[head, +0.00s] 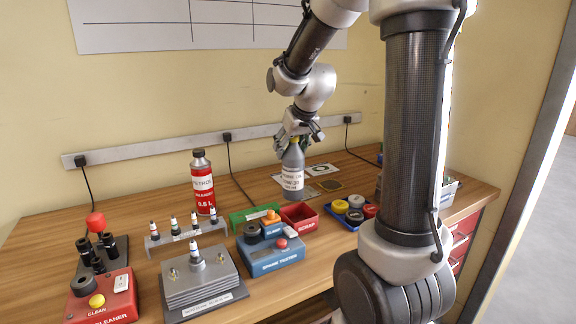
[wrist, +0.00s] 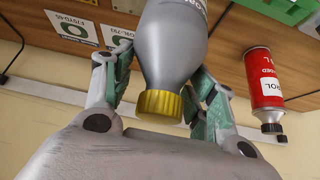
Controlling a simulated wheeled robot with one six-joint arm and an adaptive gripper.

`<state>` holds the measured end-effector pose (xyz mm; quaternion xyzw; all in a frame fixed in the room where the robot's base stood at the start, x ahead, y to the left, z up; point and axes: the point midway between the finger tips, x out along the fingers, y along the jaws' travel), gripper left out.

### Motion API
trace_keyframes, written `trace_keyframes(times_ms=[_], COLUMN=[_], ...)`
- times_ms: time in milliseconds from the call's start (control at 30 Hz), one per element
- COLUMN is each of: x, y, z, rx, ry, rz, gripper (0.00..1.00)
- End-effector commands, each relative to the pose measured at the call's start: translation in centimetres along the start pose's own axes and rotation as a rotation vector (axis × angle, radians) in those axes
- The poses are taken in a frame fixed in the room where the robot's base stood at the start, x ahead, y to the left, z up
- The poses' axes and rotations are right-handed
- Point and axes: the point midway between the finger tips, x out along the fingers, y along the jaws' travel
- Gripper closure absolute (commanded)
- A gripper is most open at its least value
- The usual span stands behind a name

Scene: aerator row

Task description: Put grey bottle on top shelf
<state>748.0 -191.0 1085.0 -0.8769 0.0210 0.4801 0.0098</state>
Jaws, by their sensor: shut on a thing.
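The grey bottle (head: 292,171) has a white label and hangs upright in my gripper (head: 299,140) above the back of the wooden bench. In the wrist view the bottle (wrist: 172,45) shows its yellow cap (wrist: 159,106) close to the palm. The two fingers of my gripper (wrist: 162,80) close around it from both sides. I cannot tell for sure whether the bottle's base is clear of the bench. No shelf shows clearly in either view.
A red petrol can (head: 203,183) stands at the back, left of the bottle. A red scrap bin (head: 299,215), a blue spark tester (head: 270,250) and a tray of round lids (head: 352,214) stand in front. Marked squares (head: 321,168) lie on the bench behind.

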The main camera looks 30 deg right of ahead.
Motion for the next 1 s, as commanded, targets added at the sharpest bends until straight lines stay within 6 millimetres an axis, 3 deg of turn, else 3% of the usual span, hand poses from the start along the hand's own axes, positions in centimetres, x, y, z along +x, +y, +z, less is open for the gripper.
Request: trace_keyframes(times_ms=[300,667,700,800,1000], x=[3.2,3.6,3.6,3.6,3.6], y=[0.0,0.0,0.0,0.0,0.0], z=[2.0,2.2,2.3,2.3,2.3], rx=[0.0,0.0,0.0,0.0,0.0], ry=[0.002,0.003,0.001,0.001,0.002], rz=[0.0,0.0,0.0,0.0,0.0], gripper=[1.0,1.0,0.41,0.23,0.21])
